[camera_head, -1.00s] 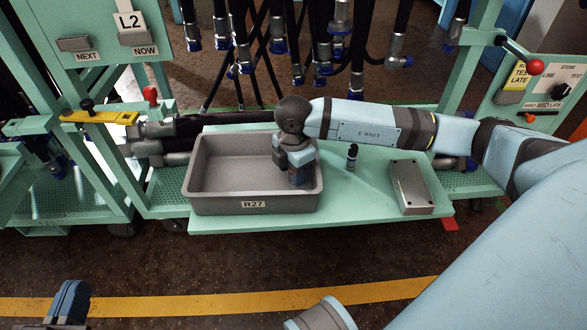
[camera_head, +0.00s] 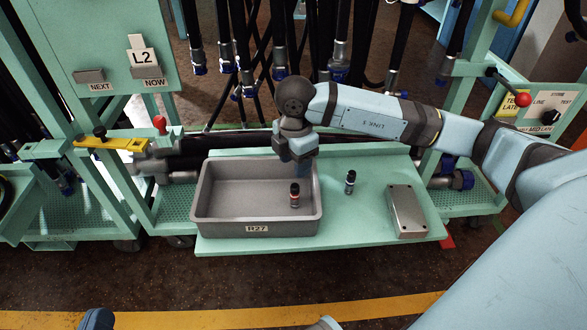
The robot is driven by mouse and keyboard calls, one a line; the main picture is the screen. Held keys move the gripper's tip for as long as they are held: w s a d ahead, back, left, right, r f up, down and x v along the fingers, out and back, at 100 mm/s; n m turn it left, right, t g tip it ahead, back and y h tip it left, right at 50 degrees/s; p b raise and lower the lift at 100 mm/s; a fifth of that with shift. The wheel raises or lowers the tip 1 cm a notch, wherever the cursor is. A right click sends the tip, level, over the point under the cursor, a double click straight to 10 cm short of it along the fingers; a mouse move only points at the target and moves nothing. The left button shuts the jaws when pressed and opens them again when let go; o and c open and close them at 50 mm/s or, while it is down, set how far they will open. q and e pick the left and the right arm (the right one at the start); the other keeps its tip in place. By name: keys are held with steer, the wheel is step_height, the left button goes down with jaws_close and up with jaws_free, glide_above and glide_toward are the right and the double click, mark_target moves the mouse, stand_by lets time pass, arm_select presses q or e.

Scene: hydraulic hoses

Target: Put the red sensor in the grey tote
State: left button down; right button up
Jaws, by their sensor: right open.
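The red sensor (camera_head: 294,195), a small dark cylinder with a red band, stands upright inside the grey tote (camera_head: 212,230), toward the tote's right side. The tote is labelled R27 and rests on the green shelf. My right gripper (camera_head: 304,172) points down above the tote's back right part, just above and behind the sensor; it is open and apart from it. Its fingertips are small and dark here. Of my left arm, only a blue and dark end, likely the gripper (camera_head: 97,319), shows at the bottom left edge; its jaws are hidden.
A second dark sensor (camera_head: 350,182) with a pale band stands on the green shelf (camera_head: 375,222) right of the tote. A grey metal box (camera_head: 407,212) lies farther right. Black hoses (camera_head: 240,50) hang behind. The L2 panel (camera_head: 105,45) stands at the left.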

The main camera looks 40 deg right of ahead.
steer(key=s+a+n+g+y, duration=0.25)
steer(key=s+a+y, duration=0.25)
steer(key=a, duration=0.4)
steer(key=s+a+n+g+y, duration=0.1)
steer(key=s+a+n+y, duration=0.3)
steer(key=a, duration=0.4)
steer(key=s+a+r+n+y, duration=0.1)
steer(key=s+a+r+y, duration=0.5)
steer(key=a+r+y, duration=0.35)
step_height(320, 180, up, 4)
steer(key=w+d+m+t+y, duration=0.2)
steer(key=m+t+y, duration=0.3)
steer(key=m+t, duration=0.5)
steer(key=d+f+m+t+h, duration=0.4)
steer(key=f+m+t+h, duration=0.4)
steer(key=m+h, duration=0.3)
steer(key=f+h, duration=0.1)
steer(key=h, duration=0.2)
steer(key=shift+s+f+m, duration=0.2)
steer(key=shift+s+m, duration=0.15)
steer(key=shift+s, duration=0.05)
steer(key=shift+t+h, duration=0.25)
